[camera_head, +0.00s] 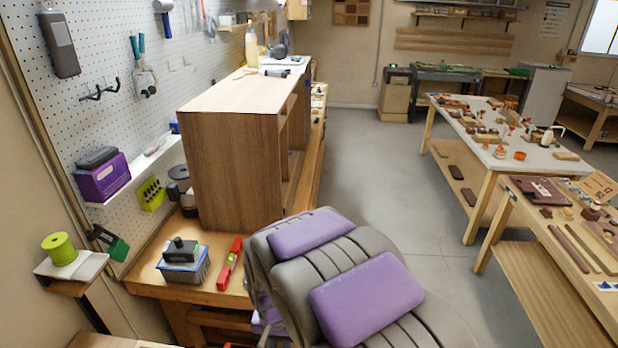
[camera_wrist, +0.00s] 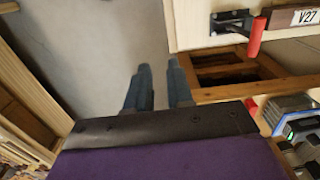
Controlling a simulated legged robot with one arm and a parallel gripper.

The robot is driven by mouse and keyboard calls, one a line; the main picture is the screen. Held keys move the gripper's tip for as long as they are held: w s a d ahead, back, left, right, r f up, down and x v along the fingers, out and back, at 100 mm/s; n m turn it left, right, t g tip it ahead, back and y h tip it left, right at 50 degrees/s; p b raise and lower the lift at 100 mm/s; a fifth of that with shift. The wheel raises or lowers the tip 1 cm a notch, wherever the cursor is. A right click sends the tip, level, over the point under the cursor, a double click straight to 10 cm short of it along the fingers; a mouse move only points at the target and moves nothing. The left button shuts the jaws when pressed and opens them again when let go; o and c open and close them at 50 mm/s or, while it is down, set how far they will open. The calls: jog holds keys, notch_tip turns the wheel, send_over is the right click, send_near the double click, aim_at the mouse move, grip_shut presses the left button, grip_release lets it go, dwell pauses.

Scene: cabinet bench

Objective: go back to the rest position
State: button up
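My gripper (camera_wrist: 160,72) shows in the wrist view as two blue-grey fingers with a narrow gap between them. It is open, and nothing is between the fingers; grey floor shows past them. In the head view my purple and grey arm fills the lower middle, and the gripper itself is hidden there. The arm stands in front of the wooden cabinet (camera_head: 230,160), which sits on the workbench (camera_head: 148,272) along the left wall. I cannot tell from the head view how far the gripper is from the bench.
In the wrist view a red handle (camera_wrist: 256,38) is on a pale panel at upper right. A red tool (camera_head: 230,262) and a blue-grey box (camera_head: 185,270) lie on the bench's near end. Work tables (camera_head: 490,205) stand at right; the floor (camera_head: 375,170) between is clear.

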jog(key=s+d+r, duration=0.4)
jog(key=d, duration=0.3)
jog(key=s+d+r, duration=0.4)
jog(key=d+r, duration=0.1)
jog(key=d, duration=0.1)
jog(key=s+d+r, duration=0.2)
jog(key=s+d, duration=0.2)
jog(key=s, duration=0.3)
jog(key=s+d+r+n+g, duration=0.1)
jog(key=s+d, duration=0.3)
jog(key=s, duration=0.4)
jog(key=shift+s+d+r, duration=0.25)
jog(key=shift+s+r, duration=0.05)
jog(key=shift+r, duration=0.2)
jog(key=shift+o, duration=0.3)
